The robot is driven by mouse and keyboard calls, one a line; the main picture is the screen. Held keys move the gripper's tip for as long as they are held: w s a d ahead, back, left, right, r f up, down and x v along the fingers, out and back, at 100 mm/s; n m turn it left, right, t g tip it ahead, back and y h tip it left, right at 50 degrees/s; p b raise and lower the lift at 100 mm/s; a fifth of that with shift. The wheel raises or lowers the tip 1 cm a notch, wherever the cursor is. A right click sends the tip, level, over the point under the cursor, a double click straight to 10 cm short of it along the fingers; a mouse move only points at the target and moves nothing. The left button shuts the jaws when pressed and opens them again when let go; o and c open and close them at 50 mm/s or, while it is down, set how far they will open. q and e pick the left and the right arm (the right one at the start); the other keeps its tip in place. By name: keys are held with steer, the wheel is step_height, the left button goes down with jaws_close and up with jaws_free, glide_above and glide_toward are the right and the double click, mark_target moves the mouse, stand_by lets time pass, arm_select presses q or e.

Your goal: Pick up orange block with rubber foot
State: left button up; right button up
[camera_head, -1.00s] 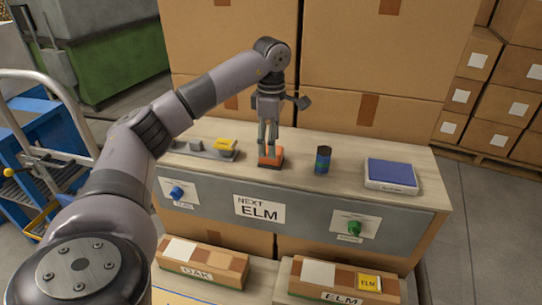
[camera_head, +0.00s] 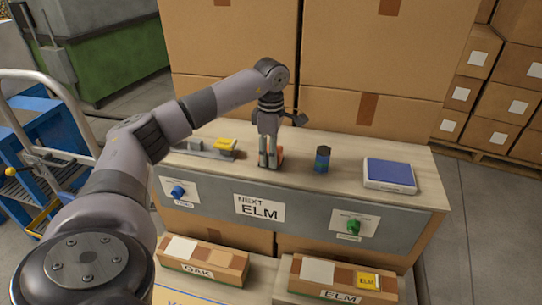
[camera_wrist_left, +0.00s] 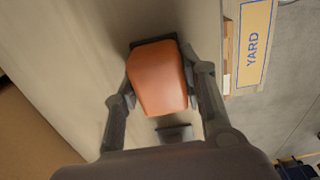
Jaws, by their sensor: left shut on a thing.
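The orange block (camera_head: 280,156) is at the middle of the wooden counter top, mostly hidden behind my left gripper's fingers in the head view. My left gripper (camera_head: 269,162) points down and is shut on it. In the left wrist view the orange block (camera_wrist_left: 157,77) sits between the two fingers (camera_wrist_left: 158,93), one on each side. A dark edge, likely the rubber foot, shows along its far side. I cannot tell whether the block touches the counter. My right gripper is not in view.
A dark cylinder with blue and green bands (camera_head: 322,159) stands right of the block. A blue-topped scale-like device (camera_head: 389,174) is farther right. A grey fixture with a yellow block (camera_head: 225,144) is left. Large cartons (camera_head: 375,55) stand behind the counter (camera_head: 350,187).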

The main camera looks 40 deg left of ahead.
arm_select(q)
steer(key=c, duration=0.6)
steer(key=shift+c, duration=0.2)
step_height(320, 180, up, 20)
steer(key=p, duration=0.3)
